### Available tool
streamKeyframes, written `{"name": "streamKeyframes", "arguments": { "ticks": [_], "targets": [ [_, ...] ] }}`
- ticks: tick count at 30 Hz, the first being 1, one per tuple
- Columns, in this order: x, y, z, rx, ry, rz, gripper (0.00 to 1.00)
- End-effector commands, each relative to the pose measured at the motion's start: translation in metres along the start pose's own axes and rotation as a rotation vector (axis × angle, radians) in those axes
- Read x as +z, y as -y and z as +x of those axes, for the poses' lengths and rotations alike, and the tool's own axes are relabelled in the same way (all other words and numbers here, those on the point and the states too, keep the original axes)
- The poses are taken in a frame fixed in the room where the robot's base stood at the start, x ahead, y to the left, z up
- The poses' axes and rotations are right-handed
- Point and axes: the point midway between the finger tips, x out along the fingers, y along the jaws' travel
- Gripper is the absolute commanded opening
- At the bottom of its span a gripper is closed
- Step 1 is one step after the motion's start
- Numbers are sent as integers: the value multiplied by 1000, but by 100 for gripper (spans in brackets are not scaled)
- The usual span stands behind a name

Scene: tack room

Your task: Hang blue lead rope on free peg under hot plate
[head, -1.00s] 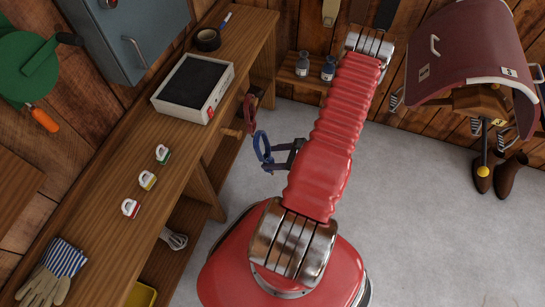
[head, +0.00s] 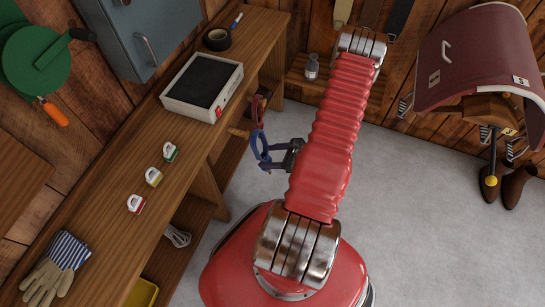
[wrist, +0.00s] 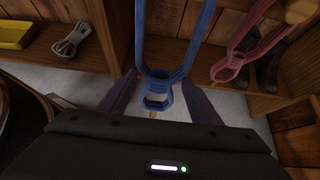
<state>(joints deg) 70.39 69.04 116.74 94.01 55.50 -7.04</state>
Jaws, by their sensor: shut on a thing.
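The blue lead rope (head: 259,146) hangs as a loop from my gripper (head: 272,158), off the front of the bench. In the wrist view the rope (wrist: 165,75) lies between the two dark fingers (wrist: 158,98), which are shut on it; its upper loop runs out of the top edge. The hot plate (head: 203,86), white with a dark top, sits on the bench. Below its front edge a bare wooden peg (head: 238,132) sticks out, just left of the blue rope and apart from it. A red rope (head: 257,108) hangs farther back; it also shows in the wrist view (wrist: 240,50).
The bench (head: 110,165) carries several small coloured-based items, striped gloves (head: 62,262) and a tape roll (head: 217,39). A pale coiled cord (head: 177,236) and yellow tray (head: 143,293) are on the shelf below. A saddle rack (head: 480,60) stands right. Grey floor (head: 420,220) is open.

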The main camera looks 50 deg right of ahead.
Motion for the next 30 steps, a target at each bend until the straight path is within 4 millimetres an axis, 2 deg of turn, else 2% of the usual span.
{"name": "streamKeyframes", "arguments": {
  "ticks": [30],
  "targets": [
    [22, 1, 37, -1, 1, 0, 27]
  ]
}}
